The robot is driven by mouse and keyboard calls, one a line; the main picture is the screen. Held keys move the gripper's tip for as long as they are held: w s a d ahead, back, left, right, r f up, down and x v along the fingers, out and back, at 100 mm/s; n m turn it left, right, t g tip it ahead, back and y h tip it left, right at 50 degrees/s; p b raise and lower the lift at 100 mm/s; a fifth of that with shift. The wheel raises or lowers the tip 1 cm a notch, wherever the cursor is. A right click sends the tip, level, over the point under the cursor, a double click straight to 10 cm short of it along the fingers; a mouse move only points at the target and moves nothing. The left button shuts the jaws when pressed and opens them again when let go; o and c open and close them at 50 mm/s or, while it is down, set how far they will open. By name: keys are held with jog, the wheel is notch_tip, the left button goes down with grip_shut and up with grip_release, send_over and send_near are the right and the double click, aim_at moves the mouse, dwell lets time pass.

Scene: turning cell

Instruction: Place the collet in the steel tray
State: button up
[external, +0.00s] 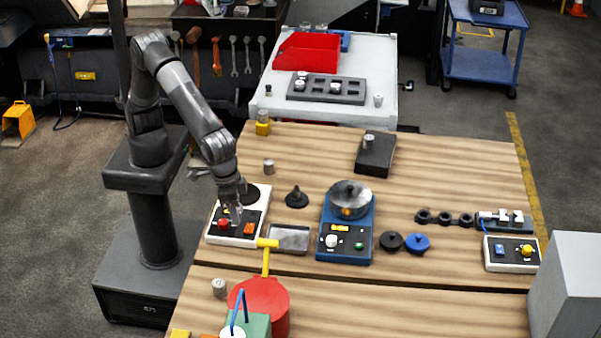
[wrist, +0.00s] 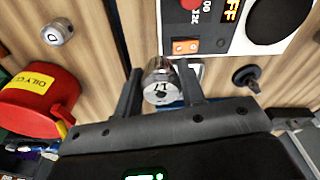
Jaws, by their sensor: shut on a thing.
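My gripper (wrist: 160,74) is shut on a silver cylindrical collet (wrist: 158,88) with dark markings on its end face, held between the two fingers. In the external view my gripper (external: 236,207) is low over the white control box, left of the steel tray; the held collet cannot be made out clearly there. The steel tray (external: 288,238) is a shallow grey rectangle on the wooden table, between the white box and the blue machine. In the wrist view it is mostly hidden behind the collet and a finger.
The white control box (external: 216,235) with a red button is under my gripper. A yellow handle (external: 267,245) reaches the tray's left edge from the red can (external: 262,300). Other silver cylinders stand at the front left (external: 219,287) and behind (external: 268,166). The blue machine (external: 327,248) stands right of the tray.

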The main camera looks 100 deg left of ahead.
jog(key=w+a+f, duration=0.1)
jog(key=w+f, duration=0.1)
jog(key=w, duration=0.1)
jog(key=w+a+f, duration=0.2)
jog(key=w, duration=0.1)
jog(key=w+a+f, duration=0.1)
jog(key=w+f, duration=0.1)
jog(key=w, duration=0.2)
jog(key=shift+a+f, duration=0.2)
jog(key=shift+a, duration=0.05)
jog(key=shift+f, duration=2.05)
jog(key=shift+f, duration=0.2)
jog(key=o, duration=1.1)
jog(key=shift+c, duration=0.2)
